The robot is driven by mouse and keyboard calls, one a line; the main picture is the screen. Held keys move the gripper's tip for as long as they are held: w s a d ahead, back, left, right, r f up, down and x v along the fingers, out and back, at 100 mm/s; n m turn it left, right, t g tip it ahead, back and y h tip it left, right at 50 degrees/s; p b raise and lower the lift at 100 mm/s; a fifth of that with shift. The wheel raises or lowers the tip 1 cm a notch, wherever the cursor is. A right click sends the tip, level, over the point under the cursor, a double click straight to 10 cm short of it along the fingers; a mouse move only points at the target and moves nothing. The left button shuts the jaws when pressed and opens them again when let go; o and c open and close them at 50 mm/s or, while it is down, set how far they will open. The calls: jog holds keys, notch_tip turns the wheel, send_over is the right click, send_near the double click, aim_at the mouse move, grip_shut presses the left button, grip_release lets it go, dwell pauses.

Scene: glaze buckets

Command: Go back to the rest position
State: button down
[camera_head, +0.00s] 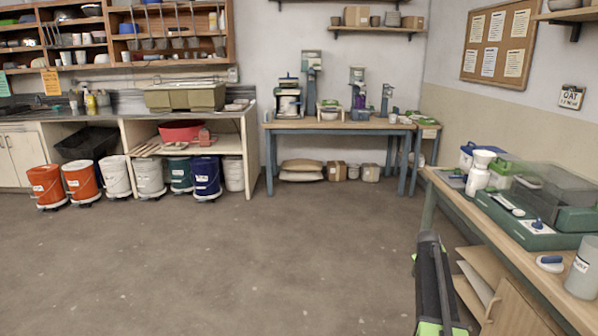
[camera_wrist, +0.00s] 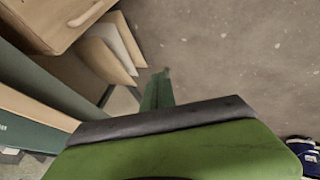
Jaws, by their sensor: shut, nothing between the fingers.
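My gripper (camera_wrist: 165,122) fills the bottom of the wrist view as a broad green body with a dark grey front edge. It is shut, with nothing seen held in it. In the head view my black and green arm stands at the lower right, beside the front edge of the wooden workbench (camera_head: 530,262). In the wrist view the leaning boards (camera_wrist: 108,52) under the bench are at the upper left, with the floor (camera_wrist: 240,50) at the upper right. A small blue and white thing at the lower right corner of the wrist view is unclear.
Orange buckets (camera_head: 46,186), white, teal and blue buckets (camera_head: 206,177) stand in a row at the back left. A table (camera_head: 340,125) stands at the back. A green machine (camera_head: 530,222) and a grey container (camera_head: 583,270) sit on the bench. The middle floor (camera_head: 240,260) is clear.

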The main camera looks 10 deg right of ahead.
jog(key=s+a+f+n+y, duration=0.1)
jog(key=s+a+y, duration=0.15)
jog(key=a, duration=1.25)
jog(key=s+a+f+n+y, duration=0.1)
jog(key=s+a, duration=0.2)
jog(key=a, duration=1.2)
jog(key=s+a+f+g+y, duration=0.1)
jog(key=s+a+g, duration=0.1)
jog(key=s+a, duration=0.55)
jog(key=s+a+f+g+y, duration=0.15)
jog(key=s+a, duration=0.35)
jog(key=s, duration=0.6)
notch_tip(320, 180, up, 23)
jog(key=m+g+p, duration=0.1)
jog(key=p, duration=2.2)
jog(key=shift+s+h, duration=0.2)
jog(key=shift+h, duration=0.2)
jog(key=shift+a, duration=0.1)
